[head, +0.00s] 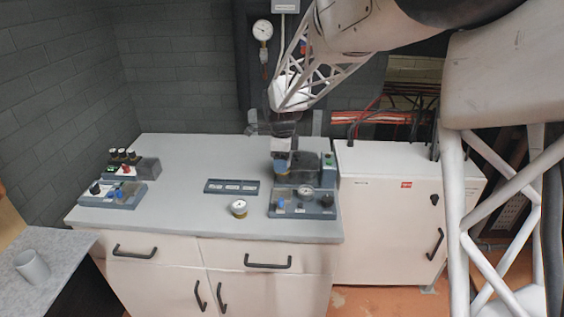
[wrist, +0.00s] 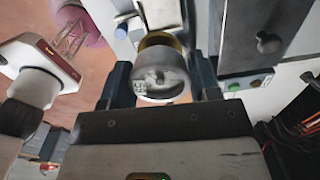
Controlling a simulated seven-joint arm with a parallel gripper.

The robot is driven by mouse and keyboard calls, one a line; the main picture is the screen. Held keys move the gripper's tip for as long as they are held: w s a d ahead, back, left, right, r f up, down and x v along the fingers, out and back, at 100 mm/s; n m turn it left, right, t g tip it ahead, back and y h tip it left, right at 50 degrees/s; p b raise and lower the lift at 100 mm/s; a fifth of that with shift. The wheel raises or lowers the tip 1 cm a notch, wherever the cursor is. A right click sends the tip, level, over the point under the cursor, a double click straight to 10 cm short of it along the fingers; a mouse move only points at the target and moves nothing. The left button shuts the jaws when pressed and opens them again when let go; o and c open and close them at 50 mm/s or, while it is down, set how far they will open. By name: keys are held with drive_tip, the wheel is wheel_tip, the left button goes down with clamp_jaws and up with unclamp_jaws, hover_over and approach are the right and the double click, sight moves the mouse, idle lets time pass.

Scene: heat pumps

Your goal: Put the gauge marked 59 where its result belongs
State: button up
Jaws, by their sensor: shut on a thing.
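My gripper (head: 281,152) is shut on a grey, round-bodied gauge (wrist: 160,74) with a brass rim, between the two dark fingers in the wrist view. In the head view the gripper hangs over the rear of the right-hand test unit (head: 288,212), and the held gauge is mostly hidden. Another gauge (head: 239,208), white-faced with a brass rim, lies face up on the bench (head: 180,165). A dark strip (head: 231,186) with several pale labels lies behind it.
The right-hand unit carries a dial (head: 305,191) and blue knobs. A second unit (head: 113,194) with knobs stands at the bench's left. A white cabinet (head: 385,195) adjoins the right side. A wall gauge (head: 262,30) hangs behind. The bench's middle left is clear.

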idle(0.3)
drive_tip(key=w+a+f, duration=0.2)
drive_tip(key=a, duration=0.6)
drive_tip(key=w+a+f, duration=0.2)
drive_tip(key=a, duration=0.6)
drive_tip(key=w+a+f, duration=0.2)
drive_tip(key=a, duration=0.6)
drive_tip(key=shift+w+f, duration=0.25)
drive_tip(key=shift+f, duration=0.1)
drive_tip(key=shift+a+f, duration=0.1)
drive_tip(key=shift+f, duration=0.05)
drive_tip(key=shift+f, duration=1.65)
drive_tip(key=shift+f, duration=1.2)
drive_tip(key=o, duration=1.2)
